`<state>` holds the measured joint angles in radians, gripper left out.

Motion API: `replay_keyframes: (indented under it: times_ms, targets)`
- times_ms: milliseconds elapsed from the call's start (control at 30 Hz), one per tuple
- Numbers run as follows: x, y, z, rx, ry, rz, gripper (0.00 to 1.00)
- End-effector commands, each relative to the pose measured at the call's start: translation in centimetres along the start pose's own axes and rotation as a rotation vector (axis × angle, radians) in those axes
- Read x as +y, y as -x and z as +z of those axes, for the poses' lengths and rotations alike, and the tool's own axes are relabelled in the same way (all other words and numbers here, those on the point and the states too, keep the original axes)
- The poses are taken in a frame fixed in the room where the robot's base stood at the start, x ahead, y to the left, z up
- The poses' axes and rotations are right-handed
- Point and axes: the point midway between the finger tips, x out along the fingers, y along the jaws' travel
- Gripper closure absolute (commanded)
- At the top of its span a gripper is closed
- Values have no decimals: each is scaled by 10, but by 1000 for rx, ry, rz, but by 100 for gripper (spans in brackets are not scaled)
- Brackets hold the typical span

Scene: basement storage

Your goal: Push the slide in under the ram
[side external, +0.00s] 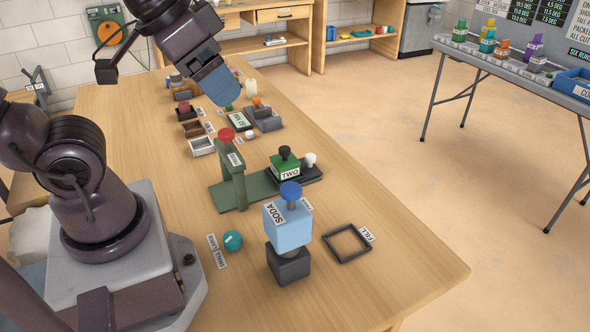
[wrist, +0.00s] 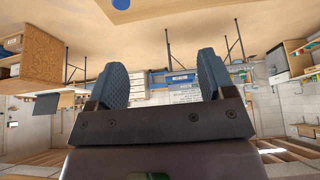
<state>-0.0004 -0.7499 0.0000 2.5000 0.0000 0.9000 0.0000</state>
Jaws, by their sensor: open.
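The press with the ram is a green frame (side external: 233,180) with a red knob (side external: 227,134) on top, standing mid-table in the side view. To its right, a dark slide (side external: 312,174) with a white knob (side external: 309,158) carries a green block labelled TWO (side external: 285,170) with a black knob. The block sits out to the right of the press column, not under it. My gripper (side external: 223,86) is high above the table, behind the press and apart from it. In the wrist view my gripper (wrist: 164,82) has its two blue fingers wide apart with nothing between them.
A blue SODA dispenser (side external: 287,226) on a dark base stands in front of the slide. A square FILL frame (side external: 338,256) and teal dial (side external: 233,240) lie nearby. Small trays (side external: 201,146) and a scale-like unit (side external: 264,119) sit behind the press. The table's right front is clear.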

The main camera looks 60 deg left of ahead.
Motion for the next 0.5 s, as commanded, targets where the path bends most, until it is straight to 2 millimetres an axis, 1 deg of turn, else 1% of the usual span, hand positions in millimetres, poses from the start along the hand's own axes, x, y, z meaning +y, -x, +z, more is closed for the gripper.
replay_keyframes:
  times_ms: [33,133,233,333,433,500]
  targets:
    - [-2,0,0,-1,8,-4,36]
    - [-9,-11,3,-57,39,-22,59]
    - [-18,-28,-1,-143,70,-49,59]
    - [-31,-48,-16,-234,87,-82,59]
    - [-46,-70,-33,-317,23,-92,59]
    - [-58,-88,-45,-373,-58,-82,59]
